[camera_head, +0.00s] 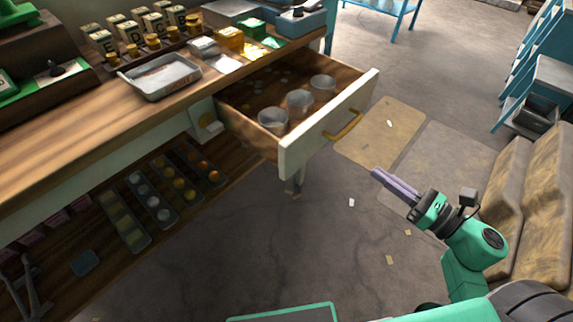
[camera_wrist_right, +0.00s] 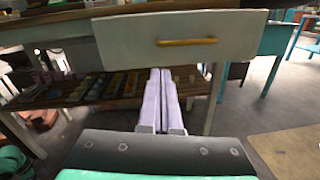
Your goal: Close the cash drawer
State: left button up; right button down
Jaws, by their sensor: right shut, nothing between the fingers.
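The cash drawer (camera_head: 326,132) is pulled out of the wooden counter. It has a white front with a yellow bar handle (camera_head: 343,125). Inside are a few grey cups (camera_head: 299,102) and scattered coins. In the right wrist view the drawer front (camera_wrist_right: 130,42) and its handle (camera_wrist_right: 187,42) span the top. My right gripper (camera_head: 377,174) is shut and empty. It is in front of the drawer, apart from it, to the lower right of the handle in the head view. In the right wrist view its fingers (camera_wrist_right: 160,72) are together, below the drawer front. My left gripper is not in view.
The counter (camera_head: 110,108) carries a metal tray (camera_head: 161,76) and rows of small boxes. A lower shelf (camera_head: 70,225) holds coin trays. Sacks (camera_head: 535,190) stand at the right, near my right arm. The floor (camera_head: 290,235) before the drawer has only scraps.

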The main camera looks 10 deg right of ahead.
jog(key=a+n+g, duration=0.1)
jog(key=a+n, duration=0.1)
jog(key=y+p, duration=0.1)
jog(key=p, duration=0.3)
send_near(317, 140)
jog(key=shift+n, duration=0.3)
jog(key=x, duration=0.6)
jog(key=shift+w+a+r, duration=0.1)
jog(key=shift+w+a, duration=0.1)
jog(key=shift+w, duration=0.1)
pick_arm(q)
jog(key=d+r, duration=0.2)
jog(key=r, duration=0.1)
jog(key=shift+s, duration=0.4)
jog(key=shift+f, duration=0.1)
pick_arm(e)
jog(key=shift+w+a, duration=0.1)
